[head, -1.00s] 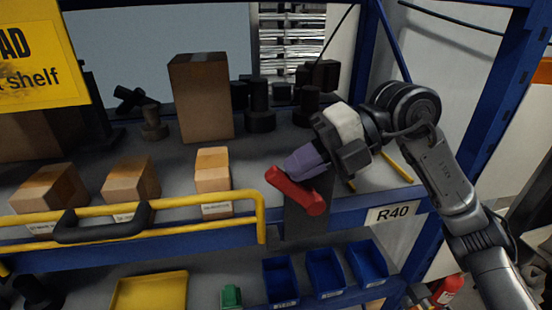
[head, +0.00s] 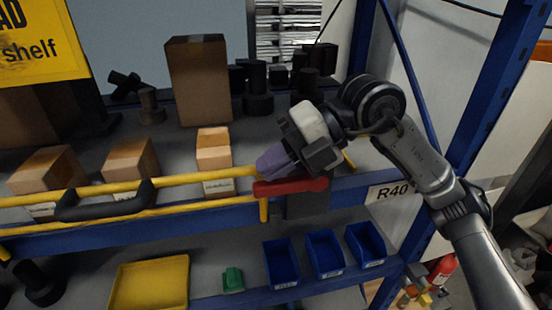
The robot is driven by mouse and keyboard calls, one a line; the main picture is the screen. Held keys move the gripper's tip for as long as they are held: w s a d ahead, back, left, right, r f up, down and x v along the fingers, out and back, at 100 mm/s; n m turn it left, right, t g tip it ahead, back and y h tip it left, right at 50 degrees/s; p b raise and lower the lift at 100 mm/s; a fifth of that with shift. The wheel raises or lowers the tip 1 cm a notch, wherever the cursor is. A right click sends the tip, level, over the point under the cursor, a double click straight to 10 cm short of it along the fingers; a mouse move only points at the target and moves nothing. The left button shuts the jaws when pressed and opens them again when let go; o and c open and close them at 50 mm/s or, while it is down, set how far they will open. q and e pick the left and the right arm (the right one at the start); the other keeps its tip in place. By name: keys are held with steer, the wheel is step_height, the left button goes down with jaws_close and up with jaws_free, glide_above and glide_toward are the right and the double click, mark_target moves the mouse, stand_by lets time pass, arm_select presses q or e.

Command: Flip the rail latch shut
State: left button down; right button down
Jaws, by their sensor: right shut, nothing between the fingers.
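The red rail latch (head: 292,186) lies nearly level on its dark grey mount at the shelf's front edge. Its left end overlaps the right end of the yellow rail (head: 205,203) in the picture. My right gripper (head: 268,166) is shut, with its purple fingers just above the latch's left part. The fingers touch the latch or are very near it; I cannot tell which. Nothing shows between them. The black handle (head: 107,200) sits on the yellow rail at the left. My left gripper is not in view.
Cardboard boxes (head: 133,160) and a tall carton (head: 198,82) stand on the shelf behind the rail. Dark cylindrical parts (head: 257,90) stand further back. Blue bins (head: 325,253) and a yellow tray (head: 150,284) are on the lower shelf. A blue upright (head: 497,95) stands at the right.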

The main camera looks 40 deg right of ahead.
mark_target(271, 183)
steer(key=shift+a+f, duration=0.1)
steer(key=shift+f, duration=0.05)
stand_by(0.5)
step_height(271, 183, up, 5)
steer(key=p, duration=0.4)
steer(key=shift+f, duration=0.1)
step_height(271, 183, up, 9)
steer(key=b, duration=0.2)
stand_by(0.6)
